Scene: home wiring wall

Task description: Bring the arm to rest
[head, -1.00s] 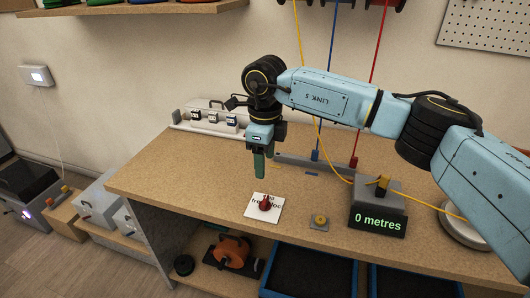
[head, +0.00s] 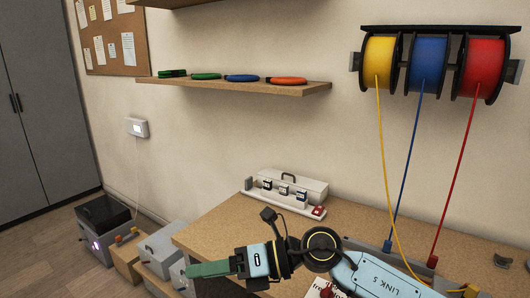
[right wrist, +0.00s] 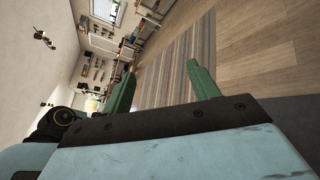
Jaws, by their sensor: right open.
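My right gripper (head: 208,271) is at the lower middle of the head view, in front of the workbench's left end, with its green fingers pointing left. In the right wrist view its two green fingers (right wrist: 158,85) stand apart with nothing between them. Beyond them lie a wooden floor and a striped rug. My right arm (head: 365,275), light blue and marked LINK 5, reaches in from the lower right over the bench. My left gripper does not show.
The workbench (head: 225,225) carries a white case (head: 292,188) at the back. Red, blue and yellow spools (head: 428,65) hang above, their wires running down to the bench. A shelf (head: 240,93) holds several coloured coils. Grey boxes (head: 160,250) stand left of the bench.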

